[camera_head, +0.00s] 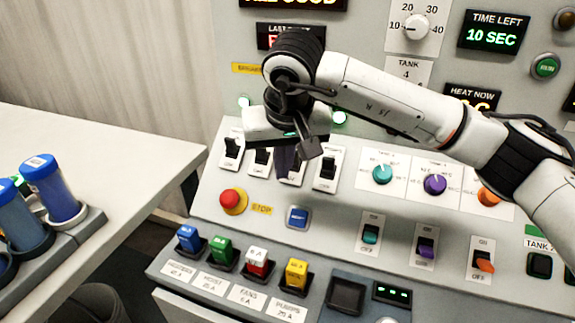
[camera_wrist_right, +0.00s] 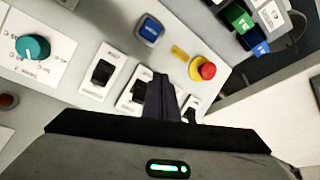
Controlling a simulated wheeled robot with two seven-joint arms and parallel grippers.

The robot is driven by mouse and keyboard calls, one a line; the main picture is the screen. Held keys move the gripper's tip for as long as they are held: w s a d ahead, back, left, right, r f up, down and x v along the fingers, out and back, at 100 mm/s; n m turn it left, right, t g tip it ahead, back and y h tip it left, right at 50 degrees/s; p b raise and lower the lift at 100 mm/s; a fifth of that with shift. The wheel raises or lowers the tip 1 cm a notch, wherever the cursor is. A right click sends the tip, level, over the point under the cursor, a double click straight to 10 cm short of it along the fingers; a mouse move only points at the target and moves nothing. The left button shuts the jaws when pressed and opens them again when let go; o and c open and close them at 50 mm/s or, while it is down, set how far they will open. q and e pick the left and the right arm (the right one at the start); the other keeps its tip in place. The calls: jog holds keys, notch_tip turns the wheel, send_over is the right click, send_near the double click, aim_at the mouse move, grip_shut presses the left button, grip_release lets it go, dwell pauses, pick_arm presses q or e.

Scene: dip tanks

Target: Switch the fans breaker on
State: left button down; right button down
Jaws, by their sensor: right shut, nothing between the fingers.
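A row of black rocker breakers on white plates runs across the sloped panel: first (camera_head: 232,149), second (camera_head: 262,156), third (camera_head: 297,173) and rightmost (camera_head: 327,172). Their own labels are too small to read, so I cannot tell which is the fans one. My right gripper (camera_head: 286,160) is shut and empty, over the second and third breakers, partly hiding them. My left gripper is out of view.
Below are a red stop button (camera_head: 233,200), a blue button (camera_head: 297,217) and coloured plugs, with a FANS 6 A label (camera_head: 251,297) under the red-and-white plug (camera_head: 257,262). Knobs (camera_head: 382,174) and coloured switches sit right. A table with blue-capped bottles (camera_head: 52,190) stands left.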

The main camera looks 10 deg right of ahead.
jog(key=shift+s+a+r, duration=0.35)
jog(key=shift+s, duration=0.2)
jog(key=shift+r, duration=0.1)
jog(key=w+a+p+v, duration=0.1)
jog(key=p+v, duration=0.3)
jog(key=v, duration=0.3)
jog(key=shift+r, duration=0.2)
